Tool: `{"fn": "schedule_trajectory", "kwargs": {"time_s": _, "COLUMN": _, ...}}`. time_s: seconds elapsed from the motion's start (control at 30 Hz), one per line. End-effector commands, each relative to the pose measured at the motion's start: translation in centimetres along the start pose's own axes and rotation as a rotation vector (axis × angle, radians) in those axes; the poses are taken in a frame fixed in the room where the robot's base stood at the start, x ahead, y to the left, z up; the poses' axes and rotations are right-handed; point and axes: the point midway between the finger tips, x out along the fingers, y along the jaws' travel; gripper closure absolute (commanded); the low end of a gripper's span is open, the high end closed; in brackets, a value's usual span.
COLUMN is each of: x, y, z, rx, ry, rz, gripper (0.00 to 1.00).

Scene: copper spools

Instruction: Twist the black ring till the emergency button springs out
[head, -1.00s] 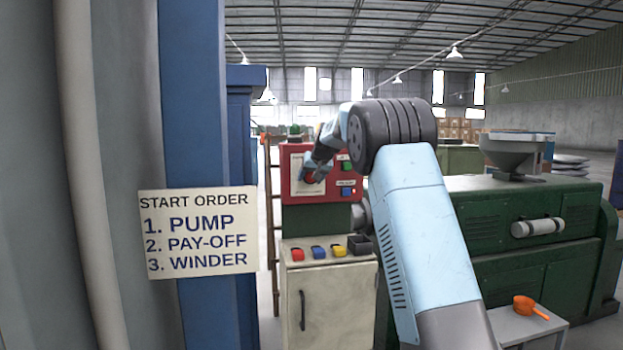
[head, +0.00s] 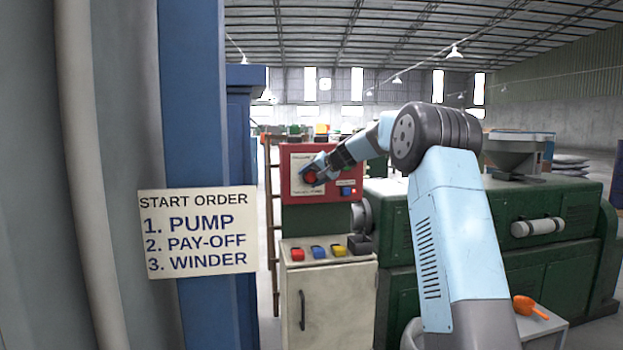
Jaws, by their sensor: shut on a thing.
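The red control box (head: 335,157) stands on the cabinet in the middle of the head view, with a pale plate on its front. The red emergency button (head: 310,177) shows on that plate, between my gripper's fingers. My gripper (head: 312,174) comes in from the right and is shut around the button's base. The black ring is too small and too covered by the fingers to make out. I cannot tell whether the button is in or out.
A light cabinet (head: 329,303) below bears red, blue and yellow blocks. A sign (head: 198,231) reads START ORDER: pump, pay-off, winder. A green machine (head: 480,225) is at right; an orange scoop (head: 526,307) lies on a small table (head: 540,327). A ladder (head: 273,230) stands left of the box.

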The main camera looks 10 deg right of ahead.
Motion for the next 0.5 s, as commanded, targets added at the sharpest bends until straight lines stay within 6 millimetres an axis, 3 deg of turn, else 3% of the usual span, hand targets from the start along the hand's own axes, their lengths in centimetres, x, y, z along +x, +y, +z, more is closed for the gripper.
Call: {"fn": "schedule_trajectory", "kwargs": {"time_s": 0.5, "x": 0.08, "y": 0.48, "z": 0.09, "rx": 0.106, "ry": -0.002, "rz": -0.100, "gripper": 0.67}}
